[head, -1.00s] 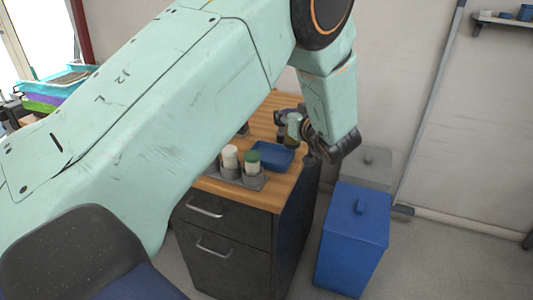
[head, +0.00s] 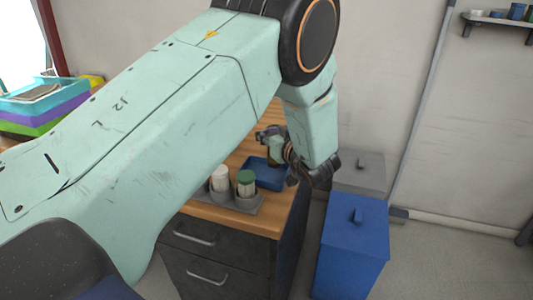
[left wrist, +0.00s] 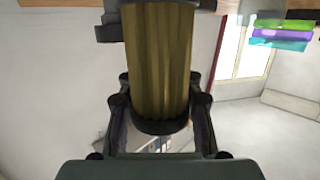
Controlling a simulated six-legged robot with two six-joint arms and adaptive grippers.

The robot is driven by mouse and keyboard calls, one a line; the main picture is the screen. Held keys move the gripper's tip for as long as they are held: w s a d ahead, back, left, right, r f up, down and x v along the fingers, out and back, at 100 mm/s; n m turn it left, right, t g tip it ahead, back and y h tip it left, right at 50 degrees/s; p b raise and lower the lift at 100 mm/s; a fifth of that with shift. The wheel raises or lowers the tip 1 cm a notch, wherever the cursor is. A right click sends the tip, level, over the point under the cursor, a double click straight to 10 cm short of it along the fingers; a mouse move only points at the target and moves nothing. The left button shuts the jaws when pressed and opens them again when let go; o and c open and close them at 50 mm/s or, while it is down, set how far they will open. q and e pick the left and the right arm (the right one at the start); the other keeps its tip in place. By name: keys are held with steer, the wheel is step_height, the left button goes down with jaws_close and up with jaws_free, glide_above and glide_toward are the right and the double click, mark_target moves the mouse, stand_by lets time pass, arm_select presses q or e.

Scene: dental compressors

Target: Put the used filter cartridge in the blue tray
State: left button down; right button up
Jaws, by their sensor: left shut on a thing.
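My left gripper (head: 272,143) is shut on the used filter cartridge. In the left wrist view the cartridge (left wrist: 160,60) is a brownish-yellow pleated cylinder with a dark end cap, between the fingers (left wrist: 160,105). In the head view the cartridge (head: 275,155) shows only as a small olive-brown patch, partly hidden by the gripper. The blue tray (head: 262,179) lies on the wooden counter. The gripper and cartridge appear over the tray's far part; whether they touch it I cannot tell. My right gripper is not in view.
A grey holder (head: 236,203) with a white-topped container (head: 219,178) and a green-topped one (head: 246,182) stands just left of the tray. A blue lidded bin (head: 353,245) and a grey bin (head: 360,172) stand on the floor right of the counter.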

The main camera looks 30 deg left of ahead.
mark_target(271, 163)
arm_select(q)
step_height(271, 163, down, 4)
steer(key=shift+s+d+f+b, duration=0.1)
steer(key=shift+d+f+b, duration=0.1)
steer(key=shift+b, duration=0.15)
steer(key=shift+w+a+f, duration=0.2)
steer(key=shift+a+f, duration=0.05)
steer(key=c, duration=1.5)
jaws_free()
steer(key=shift+o, duration=1.2)
steer(key=shift+s+d+r, duration=0.1)
steer(key=shift+s+r, duration=0.05)
steer(key=o, duration=0.4)
steer(key=shift+c, duration=0.2)
